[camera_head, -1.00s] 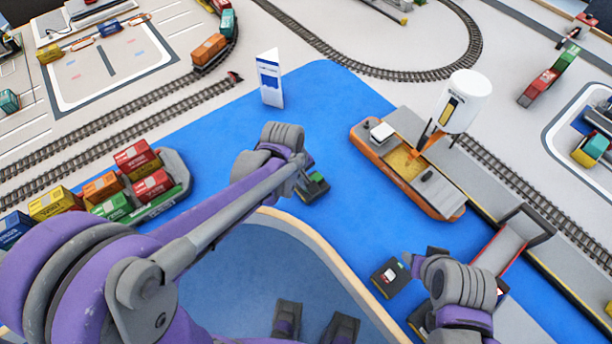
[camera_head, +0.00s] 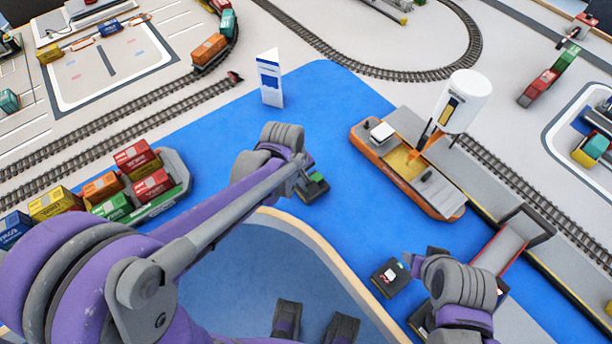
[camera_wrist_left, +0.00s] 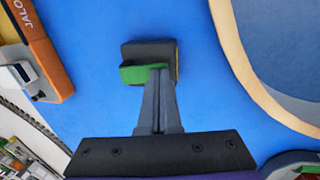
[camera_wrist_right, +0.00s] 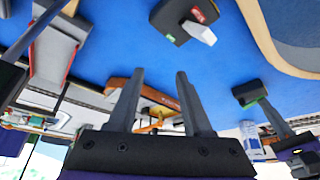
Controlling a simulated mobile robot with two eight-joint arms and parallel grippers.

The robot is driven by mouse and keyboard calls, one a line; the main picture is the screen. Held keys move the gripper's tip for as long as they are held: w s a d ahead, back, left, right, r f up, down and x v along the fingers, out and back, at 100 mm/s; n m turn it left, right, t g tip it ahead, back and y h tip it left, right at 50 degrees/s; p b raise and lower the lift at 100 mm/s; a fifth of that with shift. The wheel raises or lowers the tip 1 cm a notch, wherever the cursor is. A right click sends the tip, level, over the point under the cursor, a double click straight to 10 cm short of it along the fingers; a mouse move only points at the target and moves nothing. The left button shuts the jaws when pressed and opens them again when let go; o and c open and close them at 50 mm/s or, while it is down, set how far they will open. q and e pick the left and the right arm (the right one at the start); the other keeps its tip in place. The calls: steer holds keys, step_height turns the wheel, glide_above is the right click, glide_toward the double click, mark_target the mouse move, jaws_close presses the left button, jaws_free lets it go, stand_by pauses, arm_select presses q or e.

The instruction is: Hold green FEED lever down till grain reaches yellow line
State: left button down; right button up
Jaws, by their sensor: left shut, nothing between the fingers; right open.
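The green FEED lever (camera_head: 318,176) sits on a small dark box on the blue surface, partly hidden by my left gripper (camera_head: 312,190) in the head view. In the left wrist view, my shut, empty left fingers (camera_wrist_left: 160,72) lie at the green lever (camera_wrist_left: 140,74) and appear to touch it. Yellow grain (camera_head: 399,162) lies in the hold of the orange barge (camera_head: 399,188), under the white silo (camera_head: 466,98) and its orange spout. I cannot make out the yellow line in the hold. My right gripper (camera_wrist_right: 158,73) is open and empty.
A second dark control box (camera_head: 390,278) with white, red and green parts stands near my right gripper. A container barge (camera_head: 165,200) lies at the left. A white sign (camera_head: 270,78) stands at the back. Blue surface is clear between the lever box and the orange barge.

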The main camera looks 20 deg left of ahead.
arm_select(q)
steer(key=shift+r, duration=0.15)
stand_by(0.7)
steer(key=shift+r+p, duration=0.5)
steer(key=shift+r, duration=0.3)
steer(key=shift+w+r+p, duration=0.1)
steer(key=shift+r+p, duration=0.2)
step_height(320, 180, up, 3)
steer(key=shift+w+a+r+p, duration=0.15)
steer(key=shift+r+p, duration=0.05)
steer(key=shift+p, duration=0.85)
steer(key=w+d+v, duration=0.1)
steer(key=v, duration=0.8)
steer(key=shift+d+r+p, duration=0.3)
steer(key=shift+r, duration=0.2)
